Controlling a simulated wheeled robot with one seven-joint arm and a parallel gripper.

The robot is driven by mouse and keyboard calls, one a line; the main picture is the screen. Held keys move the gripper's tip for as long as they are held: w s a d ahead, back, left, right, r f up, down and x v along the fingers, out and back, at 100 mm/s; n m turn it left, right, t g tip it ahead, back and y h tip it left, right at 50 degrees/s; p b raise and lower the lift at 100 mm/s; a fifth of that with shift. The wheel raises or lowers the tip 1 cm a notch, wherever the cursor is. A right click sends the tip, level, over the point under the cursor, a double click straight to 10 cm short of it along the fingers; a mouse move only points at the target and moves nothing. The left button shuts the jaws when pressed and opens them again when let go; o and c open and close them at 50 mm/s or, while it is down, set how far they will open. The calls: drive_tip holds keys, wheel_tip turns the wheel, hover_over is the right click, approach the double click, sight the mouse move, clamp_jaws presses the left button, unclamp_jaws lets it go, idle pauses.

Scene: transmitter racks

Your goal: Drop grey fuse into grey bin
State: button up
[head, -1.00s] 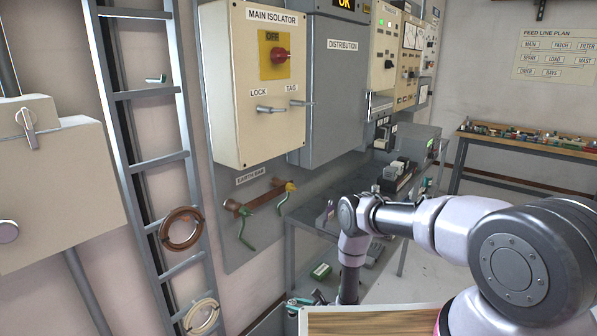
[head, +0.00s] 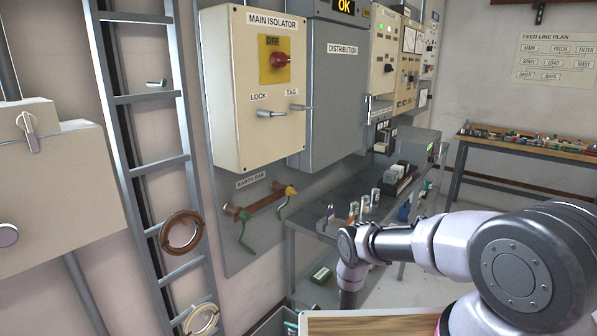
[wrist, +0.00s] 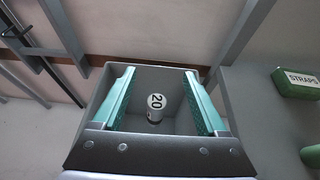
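A pale grey fuse (wrist: 156,101) marked "20" shows inside the grey bin (wrist: 158,72) in the wrist view. Its round marked end faces the camera; I cannot tell whether it rests on the bin floor. My gripper (wrist: 159,78) is open over the bin, with one teal finger on each side and clear gaps to the fuse. In the head view, the bin (head: 262,326) shows only in part at the bottom edge, and the fuse in it is hidden.
A grey bench (head: 310,232) holds several upright fuses (head: 353,212) and a dark rack (head: 398,180). A green box (head: 320,273) marked "STRAPS" in the wrist view lies right of the bin. A ladder (head: 150,140) stands at left.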

drive_tip(key=v, duration=1)
drive_tip(key=shift+s+d+r, duration=0.15)
drive_tip(key=shift+s+d, duration=0.1)
drive_tip(key=shift+d, duration=0.05)
